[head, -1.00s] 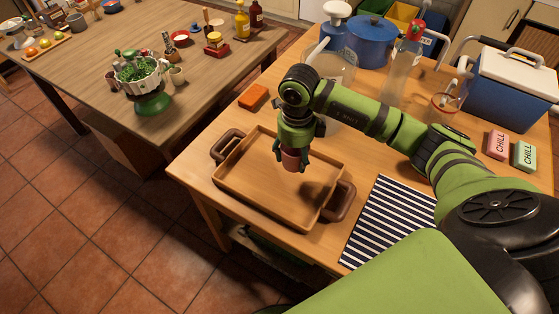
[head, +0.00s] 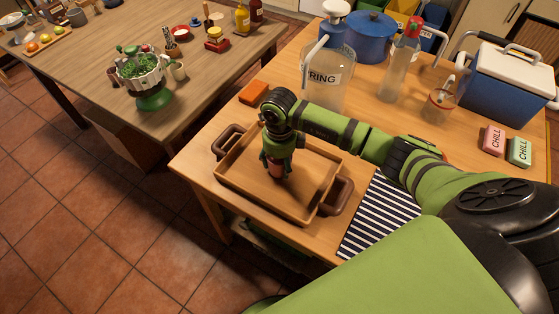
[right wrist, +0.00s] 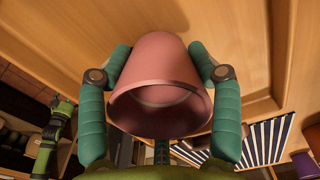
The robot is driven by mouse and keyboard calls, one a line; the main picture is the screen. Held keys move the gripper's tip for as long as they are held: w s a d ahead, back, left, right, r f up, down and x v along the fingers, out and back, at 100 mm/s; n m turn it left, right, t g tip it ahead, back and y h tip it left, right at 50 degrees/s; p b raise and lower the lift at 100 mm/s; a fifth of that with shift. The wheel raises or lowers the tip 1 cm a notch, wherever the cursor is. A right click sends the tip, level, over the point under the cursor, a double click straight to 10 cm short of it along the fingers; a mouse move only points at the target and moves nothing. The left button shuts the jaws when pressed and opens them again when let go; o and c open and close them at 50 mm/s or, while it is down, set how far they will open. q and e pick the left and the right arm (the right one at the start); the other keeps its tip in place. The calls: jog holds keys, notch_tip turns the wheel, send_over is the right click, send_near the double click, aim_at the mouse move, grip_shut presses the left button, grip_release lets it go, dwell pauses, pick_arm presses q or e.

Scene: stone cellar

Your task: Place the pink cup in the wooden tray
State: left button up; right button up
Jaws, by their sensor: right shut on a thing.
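The wooden tray (head: 240,182) lies on the near table, with a dark handle at each end. My right gripper (head: 277,168) points down over the tray's inside and is shut on the pink cup (head: 276,171). In the right wrist view the pink cup (right wrist: 158,72) sits between the two green fingers, its open mouth toward the camera and its base toward the tray floor. The cup is low inside the tray's outline; I cannot tell whether it touches the floor. The tray is otherwise empty where I see it. My left gripper does not show in the head view.
An orange block (head: 253,92) lies behind the tray. A striped cloth (head: 378,215) lies to its right. A large glass jar (head: 327,82), a bottle (head: 401,70), a blue pot (head: 370,40), a cool box (head: 505,90) and two CHILL blocks (head: 519,151) stand farther back.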

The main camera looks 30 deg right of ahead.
jog(key=o, duration=1)
jog(key=shift+r+p, duration=0.15)
jog(key=shift+p, duration=0.15)
jog(key=shift+r, duration=0.3)
notch_tip(320, 180, up, 11)
jog(key=shift+r+b, duration=0.2)
jog(key=shift+b, duration=0.95)
